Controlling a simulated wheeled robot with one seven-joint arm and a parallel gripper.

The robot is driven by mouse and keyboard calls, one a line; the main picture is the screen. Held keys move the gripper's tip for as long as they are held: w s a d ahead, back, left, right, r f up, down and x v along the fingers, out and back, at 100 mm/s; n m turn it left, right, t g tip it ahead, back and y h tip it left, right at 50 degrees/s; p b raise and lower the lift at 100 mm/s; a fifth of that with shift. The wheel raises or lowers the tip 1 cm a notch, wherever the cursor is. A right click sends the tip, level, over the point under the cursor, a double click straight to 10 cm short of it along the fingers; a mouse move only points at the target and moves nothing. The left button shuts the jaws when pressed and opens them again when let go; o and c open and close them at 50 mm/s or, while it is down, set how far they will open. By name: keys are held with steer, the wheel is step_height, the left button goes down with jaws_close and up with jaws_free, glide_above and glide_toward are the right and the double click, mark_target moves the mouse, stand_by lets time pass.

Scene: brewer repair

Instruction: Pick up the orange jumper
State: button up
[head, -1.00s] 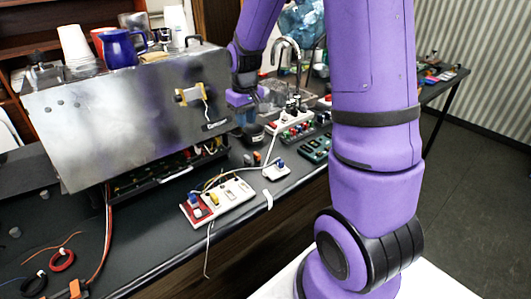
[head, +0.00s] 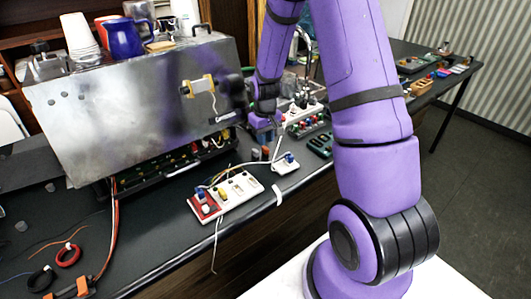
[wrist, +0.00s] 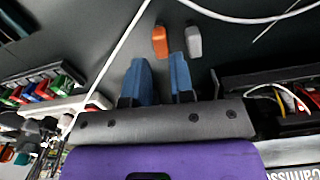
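The orange jumper (wrist: 160,41) is a small orange block on the dark bench top in the wrist view. A grey block of similar size (wrist: 194,41) lies just to its right, with a narrow gap between them. My gripper (wrist: 158,58) is open, with two blue fingers apart and nothing between them. The jumper appears just beyond the fingertips, roughly between them; I cannot tell the height left. In the head view my gripper (head: 264,121) is low over the bench beside the metal machine, and the small blocks near it are too small to tell apart surely.
A white cable (wrist: 118,48) crosses the bench left of the fingers. A board with coloured parts (wrist: 45,90) lies at the left, and a dark tray (wrist: 275,80) at the right. The metal brewer (head: 140,105) and a red-and-white switch board (head: 233,192) flank the area.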

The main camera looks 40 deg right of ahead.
mark_target(265, 148)
steer(key=shift+s+a+f, duration=0.1)
steer(key=shift+f, duration=1.05)
steer(key=shift+s+f, duration=0.1)
steer(key=shift+f, duration=1)
jaws_close()
steer(key=shift+r, duration=0.1)
